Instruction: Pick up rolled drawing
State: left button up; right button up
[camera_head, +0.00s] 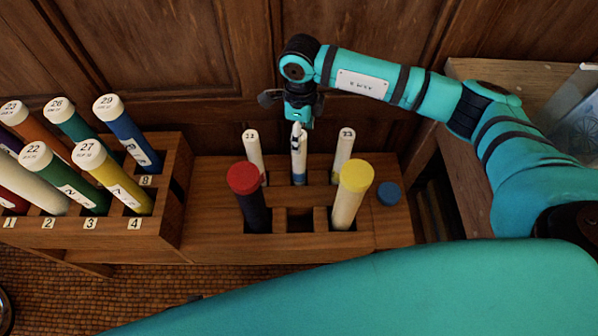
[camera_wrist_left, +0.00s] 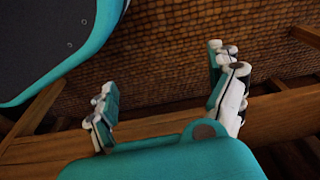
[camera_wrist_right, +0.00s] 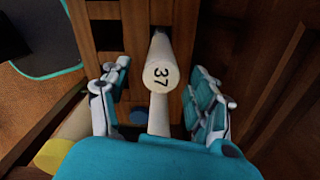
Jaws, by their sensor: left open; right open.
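White rolled drawings stand upright in the wooden rack (camera_head: 215,225) in the middle of the head view. The back left roll (camera_head: 254,155) and back right roll (camera_head: 343,150) show numbered ends. My right gripper (camera_head: 298,140) points down at the back middle, partly hiding what stands there. In the right wrist view, a white roll (camera_wrist_right: 160,77) marked 37 has its end between the spread fingers of my right gripper (camera_wrist_right: 160,95), with gaps at both sides. My left gripper (camera_wrist_left: 168,95) is open and empty over the woven floor.
A red-capped tube (camera_head: 243,178) and a yellow-capped tube (camera_head: 354,177) stand in front slots, with an empty slot between. A blue cap (camera_head: 388,193) lies at right. A rack (camera_head: 165,215) of numbered, colored tubes stands at left. A paneled wall (camera_head: 190,50) rises behind.

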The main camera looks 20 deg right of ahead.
aim_at(298, 162)
notch_tip(298, 162, down, 7)
jog(key=shift+f+b, duration=0.2)
jog(key=shift+b, duration=0.1)
jog(key=shift+w+a, duration=0.1)
jog(key=c, duration=0.9)
pick_arm(q)
jog(key=shift+w+r, duration=0.3)
jog(key=shift+r, duration=0.25)
jog(key=shift+w+r, duration=0.25)
jog(key=shift+r, duration=0.25)
pick_arm(e)
grip_shut()
jog(key=shift+r, duration=0.1)
